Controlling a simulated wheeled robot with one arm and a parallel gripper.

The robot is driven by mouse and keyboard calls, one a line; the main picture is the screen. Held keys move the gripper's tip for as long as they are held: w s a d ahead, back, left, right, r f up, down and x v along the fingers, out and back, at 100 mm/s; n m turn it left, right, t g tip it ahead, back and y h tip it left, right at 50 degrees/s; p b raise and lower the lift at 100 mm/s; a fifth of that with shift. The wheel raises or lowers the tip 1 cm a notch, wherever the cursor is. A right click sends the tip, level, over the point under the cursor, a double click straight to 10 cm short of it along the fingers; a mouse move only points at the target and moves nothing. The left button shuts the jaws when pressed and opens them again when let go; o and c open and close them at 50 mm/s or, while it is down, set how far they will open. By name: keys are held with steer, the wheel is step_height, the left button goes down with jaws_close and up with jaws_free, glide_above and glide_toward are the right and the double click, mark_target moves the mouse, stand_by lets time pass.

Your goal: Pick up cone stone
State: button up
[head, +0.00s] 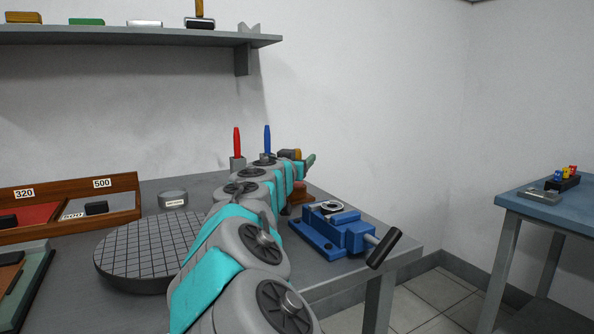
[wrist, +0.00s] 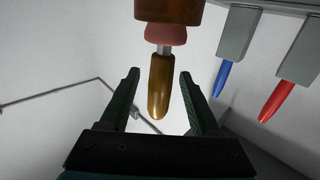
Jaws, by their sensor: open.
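The cone stone (wrist: 160,88) has a yellow-brown handle, a short metal shank and a dull pink stone end. In the wrist view its stone end meets a brown block (wrist: 168,10), and the handle reaches between my fingers. My gripper (wrist: 159,75) is open, with one dark green finger on each side of the handle and gaps showing on both sides. Much of the tool is hidden there by my arm.
Red (head: 237,142) and blue (head: 267,140) handled tools stand upright in grey holders close by, left of my gripper. A blue vise (head: 345,235) sits at the bench's right end. A round gridded plate (head: 130,255) and a wooden tray (head: 125,180) are at left.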

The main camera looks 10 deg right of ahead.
steer(key=shift+w+d, duration=0.3)
steer(key=shift+w, duration=0.25)
steer(key=shift+c, duration=0.3)
jaws_close()
